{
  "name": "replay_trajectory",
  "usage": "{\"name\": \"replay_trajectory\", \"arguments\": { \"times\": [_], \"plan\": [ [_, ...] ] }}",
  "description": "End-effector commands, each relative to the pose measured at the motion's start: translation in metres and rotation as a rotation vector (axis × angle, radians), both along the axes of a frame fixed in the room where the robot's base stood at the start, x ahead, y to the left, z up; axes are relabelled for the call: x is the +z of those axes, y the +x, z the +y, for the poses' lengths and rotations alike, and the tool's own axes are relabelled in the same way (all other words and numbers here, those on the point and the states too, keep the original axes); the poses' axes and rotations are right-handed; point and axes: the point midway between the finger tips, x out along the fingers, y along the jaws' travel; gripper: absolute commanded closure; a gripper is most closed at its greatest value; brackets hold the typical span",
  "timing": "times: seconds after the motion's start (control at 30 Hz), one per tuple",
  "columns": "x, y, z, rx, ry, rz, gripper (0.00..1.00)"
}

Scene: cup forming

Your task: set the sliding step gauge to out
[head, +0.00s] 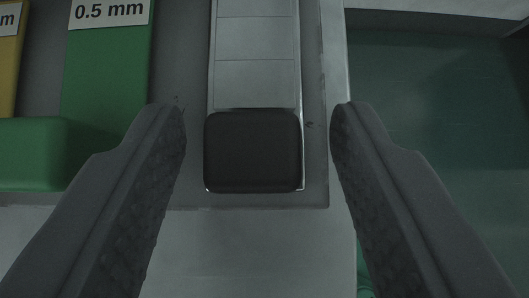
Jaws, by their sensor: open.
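The step gauge (256,84) is a silver stepped bar with a black end knob (253,151). It lies in a grey tray (315,180), the knob near the tray's front edge. My gripper (258,122) is open, with one textured dark finger on each side of the knob. Clear gaps show between both fingers and the knob, so nothing is held. The far end of the gauge is cut off by the top of the picture.
A green gauge labelled 0.5 mm (107,75) lies left of the left finger, with a green end block (32,153). A yellow gauge (10,65) is at the far left. A dark green recess (430,100) lies right of the tray. A pale surface is in front.

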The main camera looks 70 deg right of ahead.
Motion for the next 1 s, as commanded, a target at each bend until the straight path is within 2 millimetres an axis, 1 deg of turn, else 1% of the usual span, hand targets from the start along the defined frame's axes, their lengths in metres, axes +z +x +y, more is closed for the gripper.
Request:
{"name": "replay_trajectory", "arguments": {
  "times": [0.17, 0.4, 0.6, 0.8, 1.0],
  "plan": [
    [0.020, -0.008, 0.017, 0.002, -0.001, -0.001, 0.55],
    [0.057, -0.026, 0.049, 0.002, -0.001, -0.002, 0.55],
    [0.080, -0.038, 0.070, 0.002, 0.000, -0.002, 0.55],
    [0.091, -0.045, 0.081, -0.001, 0.001, 0.001, 0.55],
    [0.093, -0.047, 0.083, -0.001, 0.001, 0.002, 0.55]
  ]
}}
